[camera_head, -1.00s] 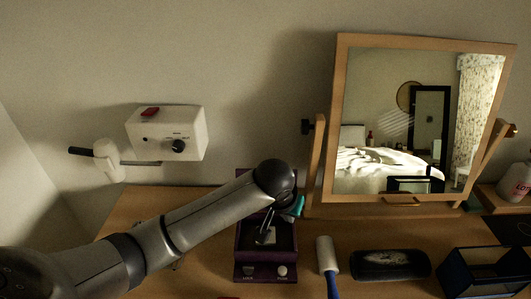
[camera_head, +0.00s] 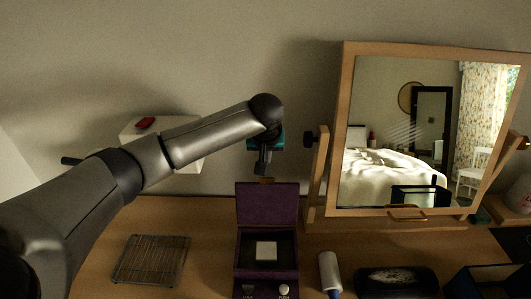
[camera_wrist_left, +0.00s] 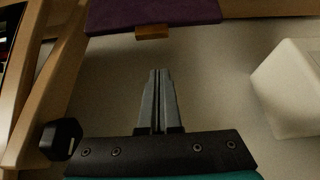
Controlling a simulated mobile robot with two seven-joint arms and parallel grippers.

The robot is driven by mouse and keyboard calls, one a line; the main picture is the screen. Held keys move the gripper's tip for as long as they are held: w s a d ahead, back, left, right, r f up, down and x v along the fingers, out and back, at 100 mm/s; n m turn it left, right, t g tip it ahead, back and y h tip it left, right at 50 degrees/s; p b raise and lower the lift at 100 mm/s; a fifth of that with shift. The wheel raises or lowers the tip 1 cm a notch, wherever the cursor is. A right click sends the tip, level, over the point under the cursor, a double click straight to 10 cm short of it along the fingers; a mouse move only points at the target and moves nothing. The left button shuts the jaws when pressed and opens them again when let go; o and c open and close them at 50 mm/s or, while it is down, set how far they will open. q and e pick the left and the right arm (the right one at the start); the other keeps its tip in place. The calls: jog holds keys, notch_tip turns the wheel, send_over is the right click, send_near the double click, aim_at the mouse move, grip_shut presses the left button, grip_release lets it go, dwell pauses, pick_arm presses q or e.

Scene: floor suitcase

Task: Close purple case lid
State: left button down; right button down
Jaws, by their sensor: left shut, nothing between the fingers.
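The purple case (camera_head: 268,268) stands on the wooden dresser with its lid (camera_head: 267,204) raised upright at the back. A pale square item lies inside the case. The lid also shows in the left wrist view (camera_wrist_left: 150,14), with a small wooden piece at its edge. My left gripper (camera_head: 262,168) is above and just behind the lid, pointing down, apart from it. In the left wrist view my left gripper (camera_wrist_left: 159,74) is shut and empty. My right gripper is not in view.
A tilting mirror (camera_head: 400,135) in a wooden frame stands right of the case. A white wall box (camera_head: 188,150) is behind my left arm. A wire rack (camera_head: 151,261) lies left of the case. A lint roller (camera_head: 329,272) and a dark case (camera_head: 398,282) lie to the right.

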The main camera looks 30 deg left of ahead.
pick_arm(q)
jog(key=shift+s+d+f+p, duration=0.1)
jog(key=shift+s+f+p, duration=0.15)
jog(key=shift+f, duration=0.35)
jog(key=shift+s+d+f+p, duration=0.15)
jog(key=shift+s+f, duration=0.1)
jog(key=shift+f, duration=0.35)
jog(key=shift+s+d+f+p, duration=0.1)
jog(key=shift+s+f+p, duration=0.15)
jog(key=shift+f, duration=0.35)
